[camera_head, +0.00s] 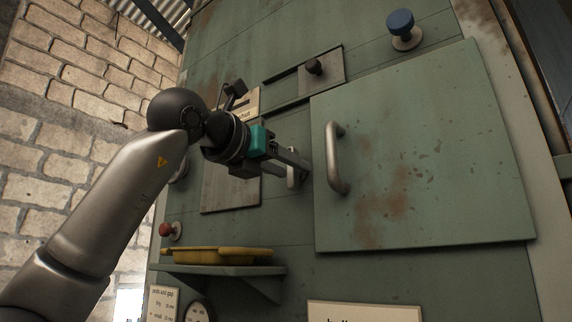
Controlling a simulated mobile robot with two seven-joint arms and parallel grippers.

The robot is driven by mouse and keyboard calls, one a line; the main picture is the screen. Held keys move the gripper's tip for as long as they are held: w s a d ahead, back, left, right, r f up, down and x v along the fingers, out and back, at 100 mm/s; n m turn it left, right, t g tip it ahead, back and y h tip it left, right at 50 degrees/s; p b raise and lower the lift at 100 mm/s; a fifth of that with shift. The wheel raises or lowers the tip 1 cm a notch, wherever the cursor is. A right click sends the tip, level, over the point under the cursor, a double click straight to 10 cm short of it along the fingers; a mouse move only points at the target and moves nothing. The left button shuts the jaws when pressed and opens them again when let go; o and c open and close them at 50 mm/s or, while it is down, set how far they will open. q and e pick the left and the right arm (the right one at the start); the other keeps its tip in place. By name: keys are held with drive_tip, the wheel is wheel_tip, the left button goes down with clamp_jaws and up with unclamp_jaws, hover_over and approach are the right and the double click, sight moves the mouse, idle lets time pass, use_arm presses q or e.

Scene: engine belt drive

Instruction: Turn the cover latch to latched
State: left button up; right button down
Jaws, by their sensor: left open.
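The cover (430,165) is a large green, rust-stained panel with a curved metal handle (335,158) near its left edge. A small pale metal piece (296,174), which looks like the cover latch, sits just left of that edge. My left gripper (296,168) is open, with its fingers reaching right to this piece. The fingers partly hide it, so I cannot tell its turned position or whether they touch it. My right gripper is not in view.
A blue knob (401,26) sticks out above the cover. A black knob (314,67) sits on a sliding plate at the top middle. Below my gripper, a shelf (217,270) holds a yellow tray (215,254). A red knob (166,229) is at the left.

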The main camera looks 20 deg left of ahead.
use_arm(q)
drive_tip(key=shift+c, duration=0.3)
clamp_jaws()
drive_tip(key=shift+n, duration=0.3)
drive_tip(key=n+b, duration=0.1)
drive_tip(key=n, duration=0.2)
drive_tip(key=shift+n+b, duration=0.35)
drive_tip(key=shift+n, duration=0.05)
drive_tip(key=n+b, duration=0.1)
drive_tip(key=n, duration=0.3)
drive_tip(key=shift+d, duration=0.1)
drive_tip(key=shift+r+n+b, duration=0.15)
drive_tip(key=shift+n+b, duration=1.4)
drive_tip(key=shift+n, duration=3.25)
